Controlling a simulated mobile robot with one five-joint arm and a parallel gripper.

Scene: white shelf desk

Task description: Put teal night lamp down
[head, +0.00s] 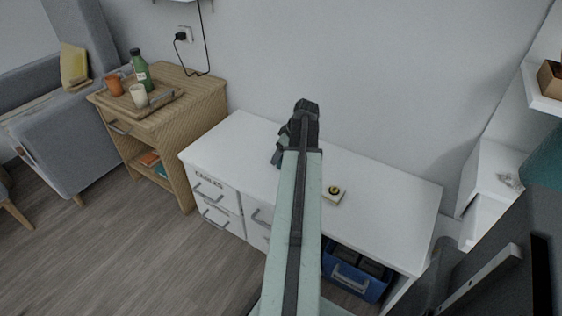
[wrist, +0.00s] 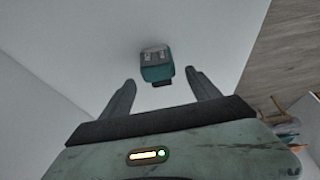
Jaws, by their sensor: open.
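The teal night lamp (wrist: 156,66) shows in the wrist view as a small teal block with a grey face, at the white desk top (wrist: 205,30). My gripper (wrist: 163,82) is open, with one finger on each side of the picture's middle. The lamp is just beyond and between the fingertips, and no finger visibly touches it. In the head view my gripper (head: 298,130) is over the back middle of the white desk (head: 385,200).
A small pale square item with a dark round top (head: 333,194) lies on the desk right of my arm. A blue crate (head: 352,275) is under the desk. A wooden cabinet (head: 190,112) with a tray of bottle and cups stands left. The desk's right half is mostly clear.

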